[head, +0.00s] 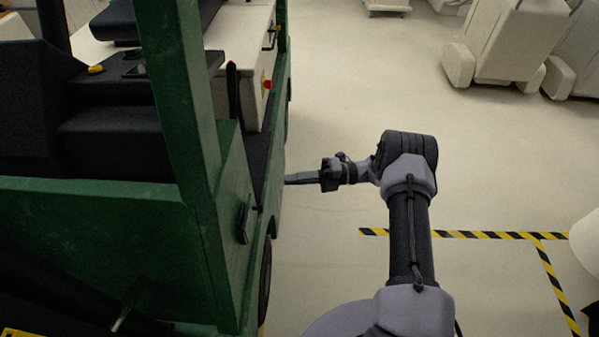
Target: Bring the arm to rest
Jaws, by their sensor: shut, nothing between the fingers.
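My gripper (300,179) is at the end of my arm, which rises from the bottom right and bends left at the elbow. It points left at the side of a green-framed cart (190,140). The fingers look shut and nothing shows between them. The fingertips are very close to the cart's dark side edge; I cannot tell whether they touch it.
Yellow-black floor tape (480,235) runs at right. Pale covered carts (510,45) stand at the back right. The pale floor between is clear.

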